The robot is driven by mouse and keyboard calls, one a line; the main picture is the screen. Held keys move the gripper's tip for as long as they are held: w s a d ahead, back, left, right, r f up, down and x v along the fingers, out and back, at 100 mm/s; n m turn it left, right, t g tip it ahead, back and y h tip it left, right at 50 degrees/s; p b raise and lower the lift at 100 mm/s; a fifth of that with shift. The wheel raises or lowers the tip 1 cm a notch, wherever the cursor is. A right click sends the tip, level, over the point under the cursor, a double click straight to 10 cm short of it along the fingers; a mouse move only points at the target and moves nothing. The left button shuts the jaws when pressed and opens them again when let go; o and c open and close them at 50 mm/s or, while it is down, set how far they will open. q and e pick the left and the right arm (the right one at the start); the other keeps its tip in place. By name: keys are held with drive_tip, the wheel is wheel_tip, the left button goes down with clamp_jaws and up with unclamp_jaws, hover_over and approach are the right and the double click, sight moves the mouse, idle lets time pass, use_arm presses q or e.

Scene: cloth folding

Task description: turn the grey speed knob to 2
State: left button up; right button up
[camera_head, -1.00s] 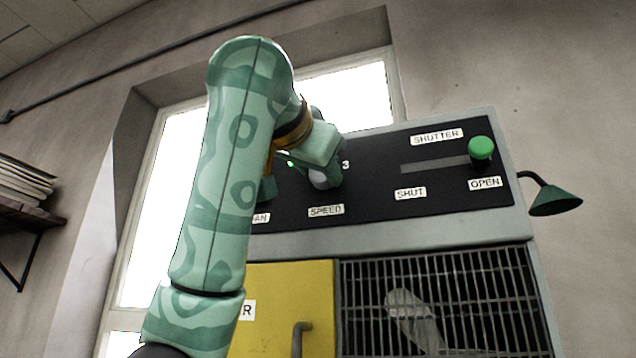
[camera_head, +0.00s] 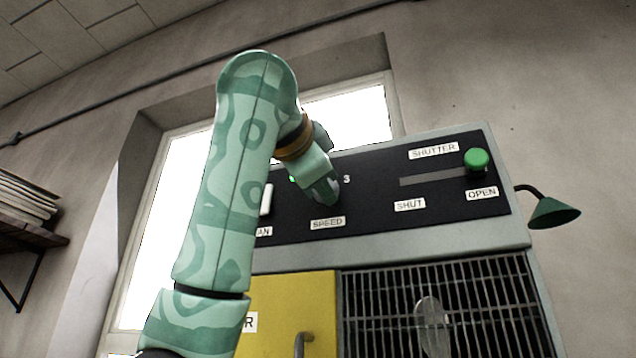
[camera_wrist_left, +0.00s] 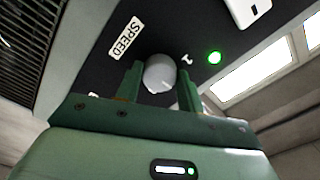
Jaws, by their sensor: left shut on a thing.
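The grey speed knob (camera_wrist_left: 160,73) is round and sits between the two green fingers of my left gripper (camera_wrist_left: 160,80) in the left wrist view. The fingers are shut on its sides. A small pale mark shows at the knob's lower edge there. A numeral (camera_wrist_left: 187,60) stands beside it, too small to read surely. In the head view my left gripper (camera_head: 324,188) is at the black panel above the SPEED label (camera_head: 327,223) and mostly hides the knob. A "3" (camera_head: 346,179) shows just to its right. My right gripper is not in view.
The black panel (camera_head: 375,205) also has a shutter slider with a green knob (camera_head: 476,159) at OPEN, and a white switch (camera_head: 266,200). A green light (camera_wrist_left: 214,57) is lit. Below are a yellow door (camera_head: 290,300) and a grille (camera_head: 440,300). A green lamp (camera_head: 554,212) sticks out right.

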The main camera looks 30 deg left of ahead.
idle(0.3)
use_arm(q)
drive_tip(key=o, duration=1)
drive_tip(key=shift+w, duration=0.1)
drive_tip(key=shift+c, duration=0.2)
drive_tip(key=b+v, duration=0.6)
drive_tip(key=v, duration=1)
drive_tip(key=shift+f, duration=0.15)
